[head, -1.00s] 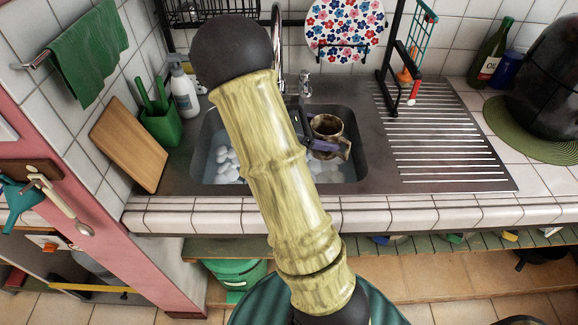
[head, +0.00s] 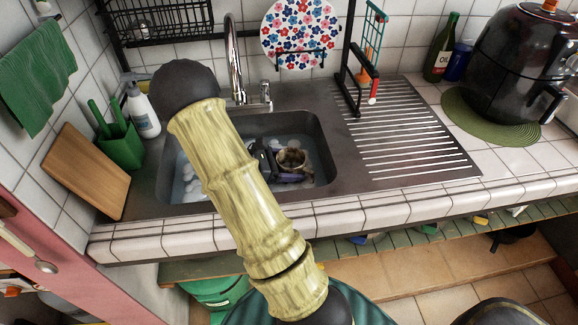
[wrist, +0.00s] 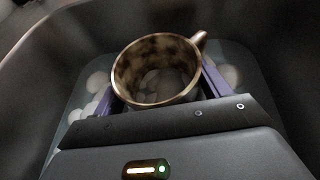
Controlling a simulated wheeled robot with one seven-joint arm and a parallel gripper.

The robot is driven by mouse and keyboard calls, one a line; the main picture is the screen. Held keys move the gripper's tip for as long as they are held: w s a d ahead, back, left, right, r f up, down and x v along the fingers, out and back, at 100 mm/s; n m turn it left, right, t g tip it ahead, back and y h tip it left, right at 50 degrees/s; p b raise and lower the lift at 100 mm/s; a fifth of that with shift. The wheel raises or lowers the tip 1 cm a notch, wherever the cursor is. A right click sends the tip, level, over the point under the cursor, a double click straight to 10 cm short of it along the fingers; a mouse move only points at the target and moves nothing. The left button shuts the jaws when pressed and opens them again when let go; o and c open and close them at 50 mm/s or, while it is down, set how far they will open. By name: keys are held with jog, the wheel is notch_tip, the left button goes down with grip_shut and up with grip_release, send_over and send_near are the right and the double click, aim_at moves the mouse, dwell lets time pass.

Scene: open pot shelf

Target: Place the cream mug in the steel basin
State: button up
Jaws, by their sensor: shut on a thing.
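The mug (head: 291,159) is cream with brown mottling, and a handle shows at its upper right in the wrist view (wrist: 158,72). My gripper (head: 286,174) is shut on the mug, with a purple finger on each side of it in the wrist view (wrist: 160,88). The mug is upright or nearly so, mouth up, and inside the outline of the steel basin (head: 300,121). Pale stone-like lumps lie in water on the basin floor. Whether the mug's base touches the floor is hidden. My arm covers the left middle of the basin.
A tap (head: 234,70) stands behind the basin. A ribbed drainboard (head: 410,130) lies to its right, with a black rack post at its back. A green utensil holder (head: 122,148), a soap bottle (head: 142,112) and a wooden board (head: 85,170) stand to the left.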

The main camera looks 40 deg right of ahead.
jog(key=shift+f, duration=0.3)
jog(key=o, duration=1.1)
jog(key=shift+o, duration=0.2)
jog(key=shift+r, duration=0.1)
jog(key=shift+a+r, duration=0.1)
jog(key=shift+r, duration=0.05)
jog(key=v, duration=1.1)
jog(key=shift+w+a+p, duration=0.15)
jog(key=shift+a+p, duration=0.15)
jog(key=shift+a, duration=0.05)
jog(key=shift+r, duration=0.2)
notch_tip(320, 180, up, 10)
jog(key=p, duration=1)
